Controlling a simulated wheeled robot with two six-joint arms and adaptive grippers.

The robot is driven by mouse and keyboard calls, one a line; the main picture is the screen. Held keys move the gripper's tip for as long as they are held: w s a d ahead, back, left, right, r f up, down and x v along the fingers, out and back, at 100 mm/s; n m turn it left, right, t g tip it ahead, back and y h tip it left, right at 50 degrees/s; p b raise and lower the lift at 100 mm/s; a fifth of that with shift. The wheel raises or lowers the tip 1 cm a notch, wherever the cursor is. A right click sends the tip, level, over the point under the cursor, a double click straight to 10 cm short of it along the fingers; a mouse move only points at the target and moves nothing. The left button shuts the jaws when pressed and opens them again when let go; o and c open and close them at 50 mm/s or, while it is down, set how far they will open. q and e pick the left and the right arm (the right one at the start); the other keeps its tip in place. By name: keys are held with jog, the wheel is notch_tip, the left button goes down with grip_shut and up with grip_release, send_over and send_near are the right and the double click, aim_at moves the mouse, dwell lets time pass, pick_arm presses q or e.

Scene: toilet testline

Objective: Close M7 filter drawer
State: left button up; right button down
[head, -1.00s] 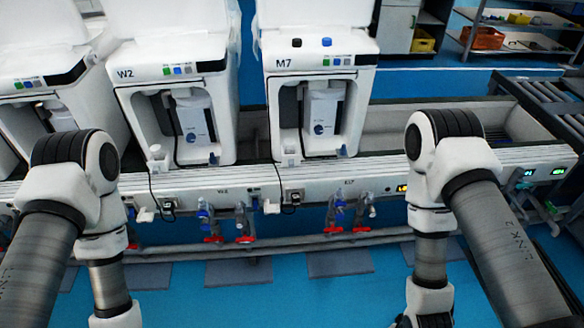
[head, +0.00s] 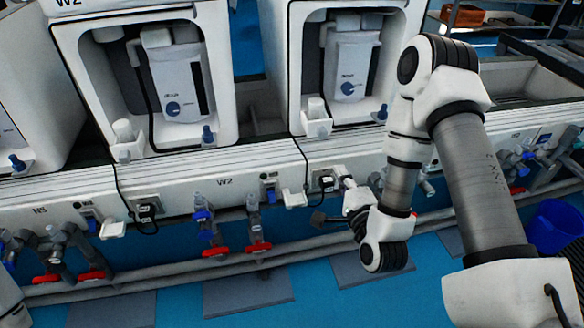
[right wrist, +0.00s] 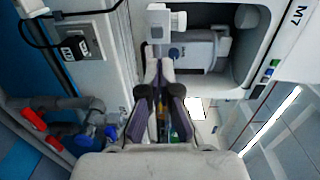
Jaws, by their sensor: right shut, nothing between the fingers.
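The M7 unit (head: 297,60) is the white machine right of centre in the head view, and its M7 label (right wrist: 297,14) shows in the right wrist view. A small white block with a round knob (head: 317,120) sits at the front left of its bay. It also shows in the right wrist view (right wrist: 157,24). I cannot tell for sure that it is the filter drawer, or how far it stands out. My right gripper (head: 345,180) is shut and empty, below the block at the front rail. Its fingertips (right wrist: 161,72) point towards the block; contact is unclear. My left gripper is out of view.
The W2 unit (head: 235,75) stands to the left. The white front rail (head: 210,177) carries sockets and small white holders (head: 295,197). Blue and red valves and grey pipes (head: 170,270) run below. A blue bin (head: 556,226) stands at the right.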

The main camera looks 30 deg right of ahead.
jog(key=f, duration=0.2)
jog(key=b, duration=0.6)
send_near(317, 125)
jog(key=w+f, duration=0.1)
jog(key=w+d+f+b, duration=0.1)
jog(key=shift+w+d+b, duration=0.2)
jog(key=shift+w+b, duration=0.1)
jog(key=shift+w, duration=0.05)
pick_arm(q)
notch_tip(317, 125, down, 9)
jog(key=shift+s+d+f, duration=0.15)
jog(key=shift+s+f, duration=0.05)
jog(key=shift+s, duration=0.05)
pick_arm(e)
jog(key=shift+w+d+r, duration=0.1)
jog(key=shift+w+r, duration=0.1)
jog(key=shift+w, duration=0.3)
jog(key=shift+w, duration=0.1)
jog(key=x, duration=0.7)
jog(key=shift+w+d, duration=0.15)
jog(key=shift+w, duration=0.2)
jog(key=shift+w+d+r, duration=0.1)
jog(key=shift+w+d, duration=0.05)
jog(key=shift+w, duration=0.15)
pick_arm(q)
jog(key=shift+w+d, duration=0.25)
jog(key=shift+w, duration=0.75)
pick_arm(e)
jog(key=shift+r, duration=0.25)
